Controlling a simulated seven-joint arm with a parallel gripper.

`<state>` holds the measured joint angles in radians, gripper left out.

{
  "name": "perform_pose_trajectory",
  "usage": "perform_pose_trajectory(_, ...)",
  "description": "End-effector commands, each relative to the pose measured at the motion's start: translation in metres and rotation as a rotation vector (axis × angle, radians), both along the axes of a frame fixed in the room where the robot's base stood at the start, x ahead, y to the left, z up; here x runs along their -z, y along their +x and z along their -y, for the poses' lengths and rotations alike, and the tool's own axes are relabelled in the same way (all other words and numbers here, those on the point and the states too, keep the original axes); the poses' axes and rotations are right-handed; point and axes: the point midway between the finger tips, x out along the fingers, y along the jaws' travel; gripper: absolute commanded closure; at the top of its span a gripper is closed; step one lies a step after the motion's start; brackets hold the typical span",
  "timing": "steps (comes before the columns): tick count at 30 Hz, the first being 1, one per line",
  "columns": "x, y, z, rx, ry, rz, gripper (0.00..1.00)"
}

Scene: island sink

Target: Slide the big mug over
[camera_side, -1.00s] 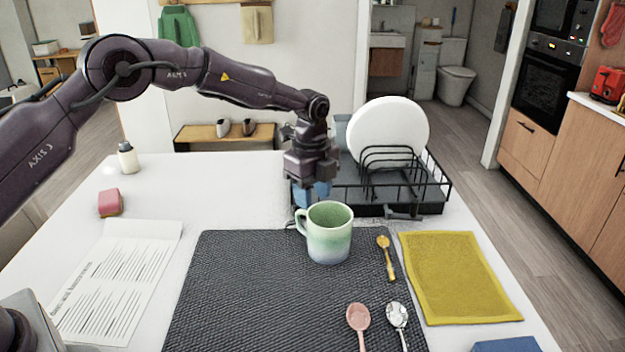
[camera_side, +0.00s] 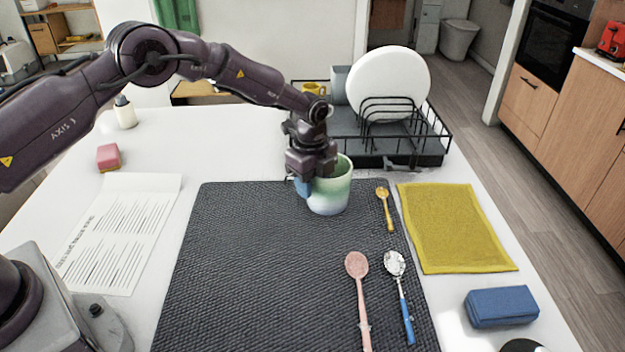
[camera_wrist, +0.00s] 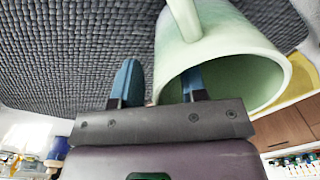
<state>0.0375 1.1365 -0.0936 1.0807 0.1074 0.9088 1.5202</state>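The big mug (camera_side: 332,192), pale green fading to white and blue, stands upright near the far edge of the dark woven mat (camera_side: 270,260). My gripper (camera_side: 308,187) is lowered at its left side and hides its handle and part of its rim in the side view. In the wrist view, the mug (camera_wrist: 230,50) shows its open mouth and its handle. My gripper's blue fingers (camera_wrist: 160,82) are apart there: one is outside the mug, the other appears in its mouth, with the mug's wall between. A gap shows beside the outer finger.
A black dish rack (camera_side: 435,145) with a white plate (camera_side: 388,82) stands just behind the mug. A small yellow spoon (camera_side: 385,208) lies right of it, then a yellow cloth (camera_side: 455,228). Pink (camera_side: 357,290) and blue-handled spoons (camera_side: 402,290) lie nearer. The mat's left half is clear.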

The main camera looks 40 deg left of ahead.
Motion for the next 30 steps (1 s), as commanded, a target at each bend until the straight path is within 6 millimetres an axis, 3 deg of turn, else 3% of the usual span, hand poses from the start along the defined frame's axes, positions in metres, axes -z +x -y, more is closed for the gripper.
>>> perform_pose_trajectory(1, 0.000, 0.000, 0.000, 0.000, 0.000, 0.000, 0.73)
perform_pose_trajectory(5, 0.000, 0.000, 0.000, 0.000, 0.000, 0.000, 1.00)
perform_pose_trajectory(17, -0.001, -0.010, 0.004, 0.001, 0.000, -0.001, 1.00)
perform_pose_trajectory(30, -0.001, -0.060, 0.021, 0.002, 0.000, -0.001, 1.00)
